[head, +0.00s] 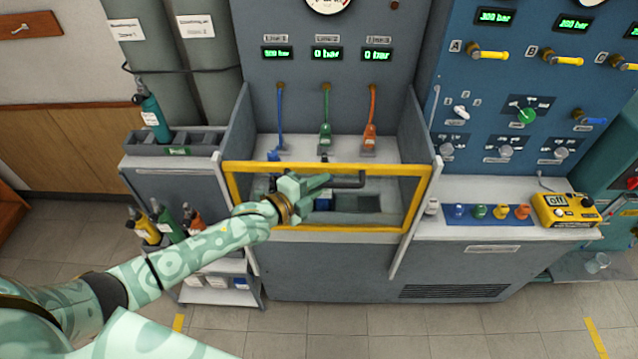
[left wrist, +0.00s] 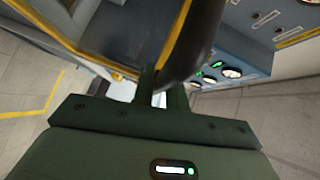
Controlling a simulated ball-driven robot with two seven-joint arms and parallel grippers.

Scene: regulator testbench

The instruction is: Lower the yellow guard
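The yellow guard (head: 412,206) is a rectangular yellow frame across the front of the middle bench bay, and part of its yellow edge shows in the left wrist view (left wrist: 178,28). A dark handle bar (head: 350,186) is on the guard, and it looms large and close in the left wrist view (left wrist: 190,48). My left gripper (head: 322,183) is at the left part of this handle and hides it there. In the left wrist view its fingers (left wrist: 160,88) stand close together with a small gap, seemingly shut on the handle. My right gripper is not in view.
A yellow box (head: 566,209) and several coloured knobs (head: 480,211) lie on the right ledge. Small bottles stand in a rack (head: 178,143) and below it on the left. The floor in front is clear.

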